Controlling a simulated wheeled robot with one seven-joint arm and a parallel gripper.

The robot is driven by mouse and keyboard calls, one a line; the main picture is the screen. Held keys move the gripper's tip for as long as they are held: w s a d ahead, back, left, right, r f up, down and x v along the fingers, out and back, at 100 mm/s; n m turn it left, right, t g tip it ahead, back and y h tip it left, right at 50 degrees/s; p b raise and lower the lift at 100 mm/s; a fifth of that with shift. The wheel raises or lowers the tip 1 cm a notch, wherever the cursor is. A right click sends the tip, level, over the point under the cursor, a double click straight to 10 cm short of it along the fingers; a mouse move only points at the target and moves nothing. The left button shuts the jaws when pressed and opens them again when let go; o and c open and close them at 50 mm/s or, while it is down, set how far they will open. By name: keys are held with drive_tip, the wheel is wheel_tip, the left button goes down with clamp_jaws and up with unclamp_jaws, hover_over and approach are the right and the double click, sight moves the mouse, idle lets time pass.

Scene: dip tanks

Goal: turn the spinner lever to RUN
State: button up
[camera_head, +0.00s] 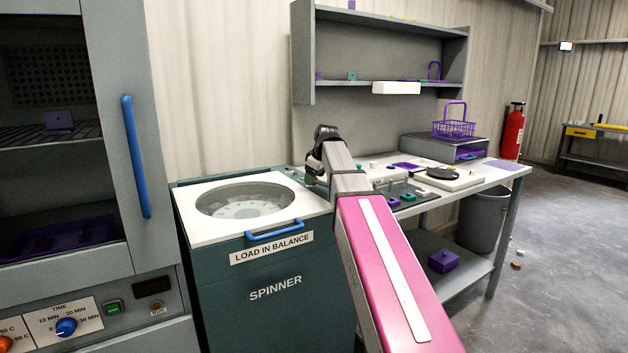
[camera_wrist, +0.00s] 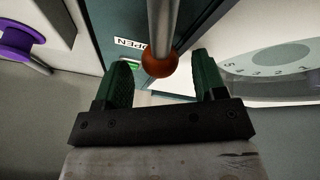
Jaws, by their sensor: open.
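The spinner (camera_head: 265,310) is a teal cabinet with a white top and a round lid window, left of my arm in the head view. In the wrist view, the spinner lever is a grey metal rod with a brown-orange ball end (camera_wrist: 159,63). The ball shows between the tips of my open gripper (camera_wrist: 162,68), whose green fingers stand on either side of it. I cannot tell whether either finger touches it. In the head view the lever is hidden.
An oven-like cabinet (camera_head: 138,180) with a blue handle stands at the left. A workbench (camera_head: 478,186) with trays and small parts stands right of the spinner, close to my arm. The wrist view shows a purple knob (camera_wrist: 15,42) at the left. Floor at the right is mostly clear.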

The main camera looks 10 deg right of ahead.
drive_tip(key=v, duration=0.9)
drive_tip(key=shift+d, duration=0.2)
drive_tip(key=c, duration=0.7)
drive_tip(key=shift+d+f+m+y, duration=0.2)
drive_tip(key=shift+d+m+y, duration=0.1)
drive_tip(key=shift+d+m, duration=0.15)
drive_tip(key=c, duration=0.4)
drive_tip(key=d+f+m+y, duration=0.1)
drive_tip(key=d+m, duration=0.1)
drive_tip(key=d, duration=0.1)
drive_tip(key=d+m+y, duration=0.1)
drive_tip(key=d+m, duration=0.1)
drive_tip(key=d, duration=0.1)
drive_tip(key=d+f+m+y, duration=0.1)
drive_tip(key=d+m+y, duration=0.1)
drive_tip(key=d+m, duration=0.1)
drive_tip(key=shift+w+d+f, duration=0.3)
drive_tip(key=shift+d, duration=0.25)
clamp_jaws()
drive_tip(key=x, duration=0.9)
drive_tip(key=shift+w+a+f, duration=0.15)
drive_tip(key=shift+w+f, duration=0.05)
drive_tip(key=shift+f, duration=0.1)
drive_tip(key=a, duration=0.3)
drive_tip(key=shift+s+a+r, duration=0.1)
drive_tip(key=shift+r, duration=0.15)
drive_tip(key=shift+a+r, duration=0.1)
drive_tip(key=shift+a, duration=0.35)
